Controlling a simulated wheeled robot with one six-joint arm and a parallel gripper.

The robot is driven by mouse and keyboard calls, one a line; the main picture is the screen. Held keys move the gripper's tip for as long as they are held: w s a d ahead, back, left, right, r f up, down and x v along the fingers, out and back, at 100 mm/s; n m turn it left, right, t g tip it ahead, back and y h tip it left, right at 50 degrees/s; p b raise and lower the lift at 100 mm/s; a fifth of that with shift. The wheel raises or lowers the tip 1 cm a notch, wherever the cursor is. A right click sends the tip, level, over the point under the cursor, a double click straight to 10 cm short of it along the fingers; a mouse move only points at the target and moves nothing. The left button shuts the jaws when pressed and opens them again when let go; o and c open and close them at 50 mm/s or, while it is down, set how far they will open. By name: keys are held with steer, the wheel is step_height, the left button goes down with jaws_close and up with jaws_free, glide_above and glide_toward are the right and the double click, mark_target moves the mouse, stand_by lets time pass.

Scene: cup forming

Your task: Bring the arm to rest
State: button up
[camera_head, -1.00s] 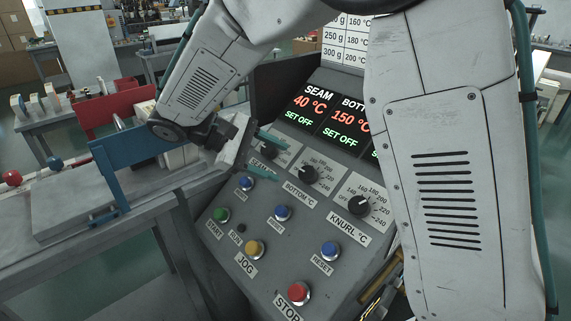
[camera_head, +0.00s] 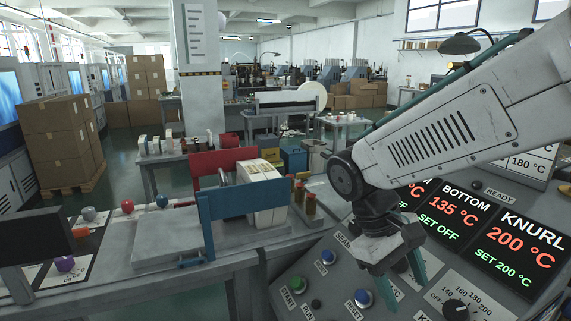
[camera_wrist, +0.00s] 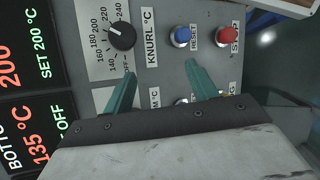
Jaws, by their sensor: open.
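My gripper (camera_head: 400,282) hangs from my bent arm over the sloping control panel (camera_head: 325,262) in the head view. Its two teal fingers are apart with nothing between them. In the wrist view the gripper (camera_wrist: 160,69) points at the panel near the KNURL °C label (camera_wrist: 150,38). The black KNURL knob (camera_wrist: 122,35) lies beyond the left finger, and a blue RESET button (camera_wrist: 181,36) lies beyond the right one. Whether the fingers touch the panel cannot be told.
The display (camera_head: 470,225) reads BOTTOM 135 °C, SET OFF, and KNURL 200 °C, SET 200 °C. A blue upright plate (camera_head: 240,205) and white packs (camera_head: 262,190) stand on the bench left of the panel.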

steer(key=s+d+r+m+t+y, duration=0.2)
steer(key=s+d, duration=0.1)
steer(key=s, duration=0.3)
steer(key=s+d+r+m+t+y, duration=0.2)
steer(key=s+d+m, duration=0.1)
steer(key=s, duration=0.2)
steer(key=shift+s+d+t+y, duration=0.35)
steer(key=shift+s+t+y, duration=0.05)
stand_by(1.5)
